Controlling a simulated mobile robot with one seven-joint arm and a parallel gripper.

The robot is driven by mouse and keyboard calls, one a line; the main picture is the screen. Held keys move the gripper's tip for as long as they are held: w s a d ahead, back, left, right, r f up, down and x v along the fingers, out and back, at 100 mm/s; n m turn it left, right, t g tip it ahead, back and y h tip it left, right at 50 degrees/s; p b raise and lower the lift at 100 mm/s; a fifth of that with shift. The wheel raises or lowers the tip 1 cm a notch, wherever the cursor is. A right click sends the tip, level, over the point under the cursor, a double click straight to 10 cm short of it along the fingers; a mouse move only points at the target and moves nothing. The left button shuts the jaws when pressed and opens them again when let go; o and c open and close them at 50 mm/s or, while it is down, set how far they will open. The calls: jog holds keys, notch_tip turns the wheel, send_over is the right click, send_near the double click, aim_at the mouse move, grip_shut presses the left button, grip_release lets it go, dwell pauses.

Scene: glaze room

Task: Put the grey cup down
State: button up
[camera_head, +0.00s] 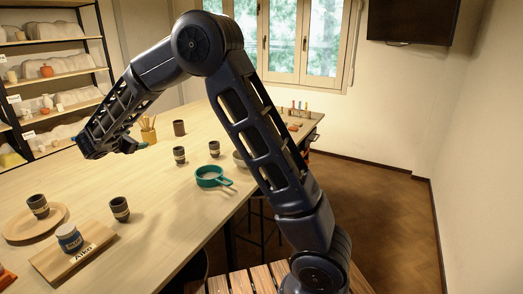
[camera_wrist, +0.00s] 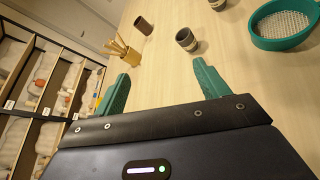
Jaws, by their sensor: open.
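My gripper (camera_wrist: 160,72) is open, with its two teal fingers apart and nothing between them. In the head view it (camera_head: 108,149) hangs over the far left part of the table. A grey cup with a lighter band (camera_wrist: 186,40) stands upright on the table beyond the right fingertip, apart from it. A similar cup shows in the head view (camera_head: 179,154). More banded grey cups stand near the green sieve (camera_head: 214,149), at the front of the table (camera_head: 120,209) and on a round wooden board (camera_head: 38,206). I cannot tell which one the task means.
The green sieve (camera_head: 209,177) lies mid-table. A brown cup (camera_wrist: 143,25) and a holder with wooden tools (camera_wrist: 119,50) stand beyond my gripper. Shelves (camera_head: 48,77) stand behind the table. The table's left middle is clear.

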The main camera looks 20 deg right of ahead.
jog(key=s+d+r+m+g, duration=0.2)
jog(key=s+d+r+m, duration=0.15)
jog(key=d, duration=0.75)
jog(key=s+d+r+m+g+h, duration=0.1)
jog(key=s+d+r+m+g, duration=0.2)
jog(key=d, duration=0.8)
jog(key=s+d+r+m+g, duration=0.15)
jog(key=d+m, duration=0.35)
jog(key=d, duration=0.7)
jog(key=s+d+m+g+y, duration=0.25)
jog(key=s+d+m, duration=0.35)
jog(key=s+d, duration=0.55)
jog(key=s+d+f+m+y, duration=0.1)
jog(key=s+m+y, duration=0.1)
jog(key=s+m, duration=0.2)
jog(key=s+d+f+m+y, duration=0.1)
jog(key=s+m, duration=0.3)
jog(key=s, duration=0.6)
jog(key=shift+s+d+f+t+y, duration=0.2)
jog(key=shift+d+f+t+y, duration=0.2)
jog(key=shift+d+f, duration=0.35)
jog(key=shift+o, duration=0.5)
jog(key=shift+w, duration=0.1)
